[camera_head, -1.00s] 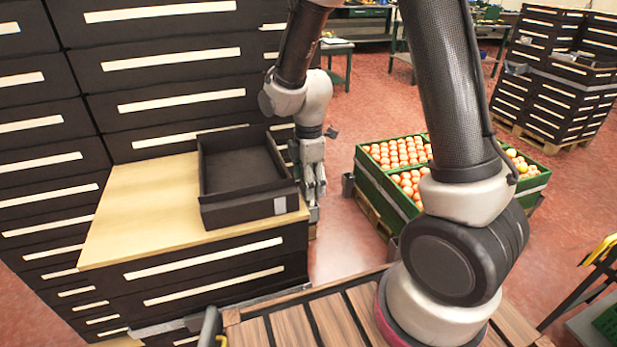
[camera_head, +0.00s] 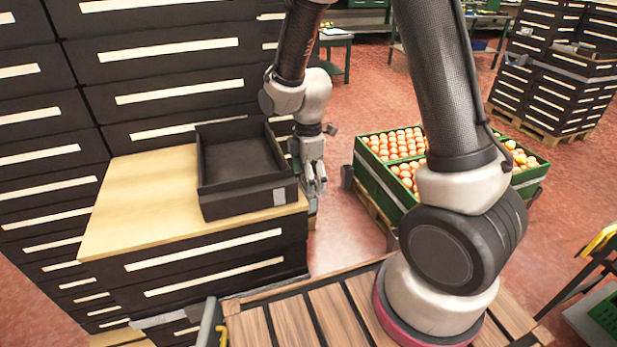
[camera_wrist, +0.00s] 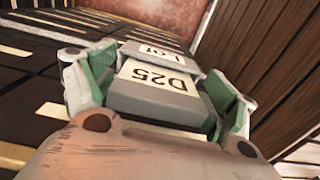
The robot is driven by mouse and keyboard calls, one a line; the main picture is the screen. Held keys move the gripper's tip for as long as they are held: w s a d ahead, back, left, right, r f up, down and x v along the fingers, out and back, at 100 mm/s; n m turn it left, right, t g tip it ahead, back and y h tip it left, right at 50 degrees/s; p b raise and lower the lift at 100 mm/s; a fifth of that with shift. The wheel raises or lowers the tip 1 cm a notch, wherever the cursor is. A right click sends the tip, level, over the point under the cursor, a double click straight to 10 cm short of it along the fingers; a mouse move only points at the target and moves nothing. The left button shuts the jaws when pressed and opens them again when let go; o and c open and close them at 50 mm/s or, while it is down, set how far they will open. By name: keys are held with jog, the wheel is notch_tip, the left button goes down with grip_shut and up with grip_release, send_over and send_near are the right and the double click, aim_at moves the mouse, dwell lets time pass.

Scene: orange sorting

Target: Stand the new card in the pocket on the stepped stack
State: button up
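The stepped stack of dark drawer-like crates (camera_head: 120,290) stands at left, with a pale wooden top on its lower step. An open dark box (camera_head: 225,206) sits on that top, with a small pale patch (camera_head: 280,196) on its front face; I cannot tell if this is the pocket. My gripper (camera_head: 316,192) points down just right of the box. In the wrist view, a grey-and-cream card (camera_wrist: 155,80) marked "Lot" and "D25" sits between my green-padded fingers (camera_wrist: 160,85), which appear shut on it. The fingertip contact is partly hidden.
Green crates of oranges (camera_head: 375,180) stand on a pallet right of my gripper. Open red floor lies between them and the stack. A slatted wooden deck (camera_head: 300,320) is in front. More dark crates (camera_head: 545,95) stand far right.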

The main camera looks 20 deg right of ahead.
dwell(0.3)
notch_tip(320, 180, up, 12)
dwell(0.5)
notch_tip(320, 180, up, 7)
dwell(0.8)
